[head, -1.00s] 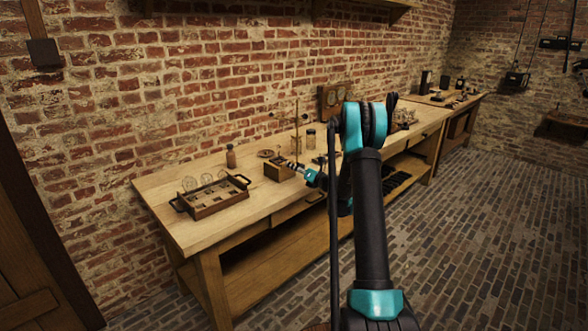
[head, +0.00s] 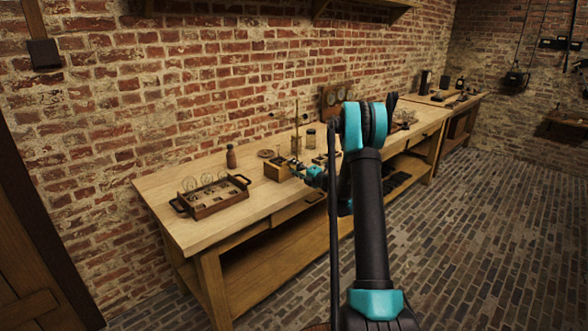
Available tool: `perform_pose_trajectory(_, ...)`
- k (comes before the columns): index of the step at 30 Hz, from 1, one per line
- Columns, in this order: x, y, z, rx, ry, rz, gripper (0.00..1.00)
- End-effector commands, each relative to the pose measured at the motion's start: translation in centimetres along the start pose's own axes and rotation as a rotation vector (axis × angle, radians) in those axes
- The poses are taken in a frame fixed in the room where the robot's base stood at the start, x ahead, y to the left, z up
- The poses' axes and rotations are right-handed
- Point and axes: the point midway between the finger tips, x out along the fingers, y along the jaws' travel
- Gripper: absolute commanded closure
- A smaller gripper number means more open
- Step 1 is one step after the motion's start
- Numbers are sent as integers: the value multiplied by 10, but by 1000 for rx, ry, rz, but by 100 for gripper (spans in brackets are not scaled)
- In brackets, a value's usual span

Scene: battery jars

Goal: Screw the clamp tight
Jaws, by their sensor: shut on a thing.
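My gripper (head: 297,167) is at the right side of a small wooden box (head: 277,171) on the bench. A thin upright rod (head: 297,122) stands just behind it. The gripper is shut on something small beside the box. The clamp cannot be made out at this size; the fingers cover that spot. My teal and black arm reaches in from the right of the box.
The box stands on a long wooden workbench (head: 240,214). A handled tray (head: 215,204) with glass pieces is at left, a brown bottle (head: 231,156) behind it. A round dish (head: 265,153) and jars (head: 311,139) stand near.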

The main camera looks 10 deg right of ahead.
Motion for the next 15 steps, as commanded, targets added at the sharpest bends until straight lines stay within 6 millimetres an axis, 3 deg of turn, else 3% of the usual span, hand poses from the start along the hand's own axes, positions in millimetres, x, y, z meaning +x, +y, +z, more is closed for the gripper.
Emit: perform_pose_trajectory(15, -1, -1, 0, 46, 1, -1, 93)
